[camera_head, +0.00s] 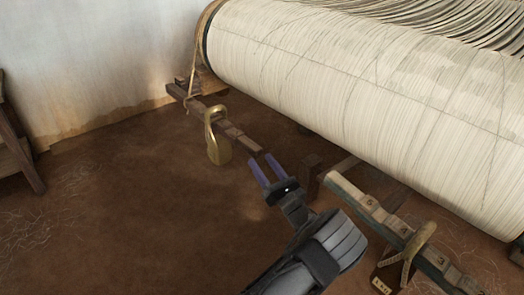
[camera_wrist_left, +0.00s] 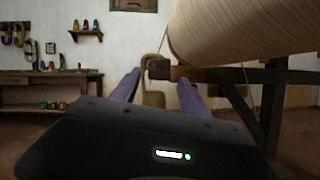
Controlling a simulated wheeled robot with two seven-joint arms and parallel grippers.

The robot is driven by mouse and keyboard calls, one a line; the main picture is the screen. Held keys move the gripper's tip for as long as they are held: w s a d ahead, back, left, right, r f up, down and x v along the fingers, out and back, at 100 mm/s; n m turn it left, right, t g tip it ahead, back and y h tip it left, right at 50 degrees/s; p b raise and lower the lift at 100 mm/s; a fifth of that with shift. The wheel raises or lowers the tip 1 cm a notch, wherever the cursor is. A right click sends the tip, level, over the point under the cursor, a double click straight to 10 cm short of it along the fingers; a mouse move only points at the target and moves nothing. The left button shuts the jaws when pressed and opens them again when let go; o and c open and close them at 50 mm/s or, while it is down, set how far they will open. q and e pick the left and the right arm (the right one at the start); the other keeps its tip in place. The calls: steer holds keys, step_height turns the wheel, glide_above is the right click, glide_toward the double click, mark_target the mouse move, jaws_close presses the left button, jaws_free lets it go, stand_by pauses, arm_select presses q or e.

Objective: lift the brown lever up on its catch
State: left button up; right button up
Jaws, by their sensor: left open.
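The brown lever (camera_head: 238,136) is a dark wooden bar in the head view, running from the back left down toward my left gripper (camera_head: 265,166). A brass weight (camera_head: 222,153) hangs on it by a thick loop, and a rope runs from its far end up to the big roll. My left gripper is open, its two purple fingers pointing at the lever's near end. In the left wrist view the lever's end (camera_wrist_left: 160,70) appears between the fingers, with the weight partly hidden behind. I cannot tell whether the fingers touch it. I cannot make out the catch. My right gripper is out of view.
The large cream warp roll (camera_head: 350,90) fills the upper right. A dark post (camera_head: 312,178) stands just right of the gripper. A pale notched bar (camera_head: 367,205) with a rope loop lies at lower right. The brown floor (camera_head: 130,220) at left is clear.

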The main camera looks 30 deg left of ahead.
mark_target(243, 137)
arm_select(q)
steer(key=b+x, duration=0.1)
steer(key=x, duration=0.7)
steer(key=shift+s+b, duration=0.15)
steer(key=shift+b, duration=0.2)
steer(key=shift+c, duration=0.3)
steer(key=shift+f, duration=0.1)
jaws_close()
stand_by(0.8)
